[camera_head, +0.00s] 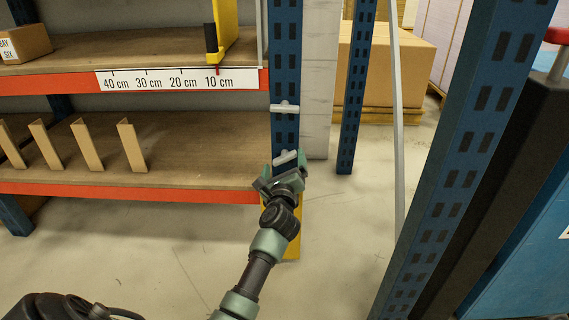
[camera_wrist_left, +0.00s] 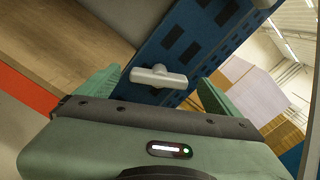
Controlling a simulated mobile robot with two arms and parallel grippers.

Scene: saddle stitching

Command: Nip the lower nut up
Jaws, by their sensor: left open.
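The lower nut (camera_head: 286,157) is a pale grey wing nut on the face of the blue slotted upright (camera_head: 286,60). Its wings tilt, the right end higher in the head view. The upper nut (camera_head: 285,108) sits above it on the same upright, its wings about level. My left gripper (camera_head: 284,168) is open just in front of the lower nut. In the left wrist view the lower nut (camera_wrist_left: 158,77) lies between the two green fingers, with a gap on each side. My right gripper is not in view.
Shelves with orange edges stand left of the upright, the upper with a centimetre scale (camera_head: 178,80). The lower shelf carries several cardboard dividers (camera_head: 132,146). A yellow guard (camera_head: 291,228) is at the upright's foot. Another blue upright (camera_head: 455,150) stands to the right. Open floor lies between.

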